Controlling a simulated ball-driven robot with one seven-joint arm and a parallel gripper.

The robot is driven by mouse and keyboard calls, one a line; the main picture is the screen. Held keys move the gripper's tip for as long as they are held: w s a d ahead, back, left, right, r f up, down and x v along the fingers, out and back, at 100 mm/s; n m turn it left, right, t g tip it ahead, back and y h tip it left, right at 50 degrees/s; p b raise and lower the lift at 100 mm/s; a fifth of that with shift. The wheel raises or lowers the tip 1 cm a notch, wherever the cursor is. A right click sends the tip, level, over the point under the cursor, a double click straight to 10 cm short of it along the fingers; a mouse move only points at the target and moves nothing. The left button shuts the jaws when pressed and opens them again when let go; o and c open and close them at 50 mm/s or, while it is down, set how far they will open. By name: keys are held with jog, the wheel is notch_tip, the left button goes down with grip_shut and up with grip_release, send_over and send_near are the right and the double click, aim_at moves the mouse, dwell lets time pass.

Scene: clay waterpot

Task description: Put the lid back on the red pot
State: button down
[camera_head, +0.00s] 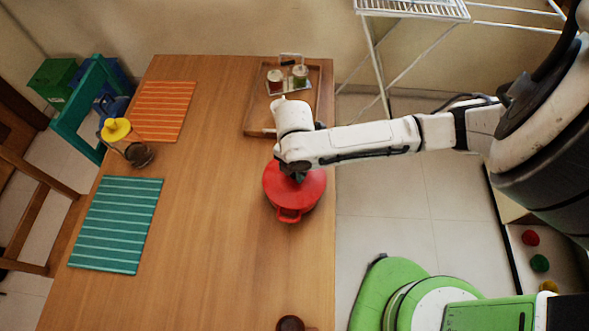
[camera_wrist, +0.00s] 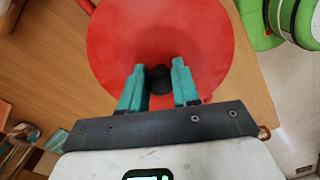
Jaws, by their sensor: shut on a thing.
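The red pot (camera_head: 290,213) stands near the right edge of the wooden table, with one loop handle toward the front. The red lid (camera_head: 313,186) is over the pot's mouth; I cannot tell whether it rests on the rim or hangs just above. In the wrist view the lid (camera_wrist: 160,40) is a wide red disc with a black knob (camera_wrist: 159,79). My gripper (camera_wrist: 159,80) has its teal fingers shut on the knob, one on each side. In the head view my gripper (camera_head: 297,174) is above the lid and partly hidden by my wrist.
A wooden tray (camera_head: 256,130) with a jar rack (camera_head: 288,80) is behind the pot. A yellow-topped jug (camera_head: 116,131), an orange mat (camera_head: 163,109) and a teal mat (camera_head: 116,224) are on the left. A brown cup (camera_head: 290,324) is in front. The table's middle is clear.

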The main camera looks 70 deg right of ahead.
jog(key=shift+c, duration=1.3)
grip_release()
jog(key=shift+r, duration=0.1)
jog(key=shift+r, duration=3.4)
grip_shut()
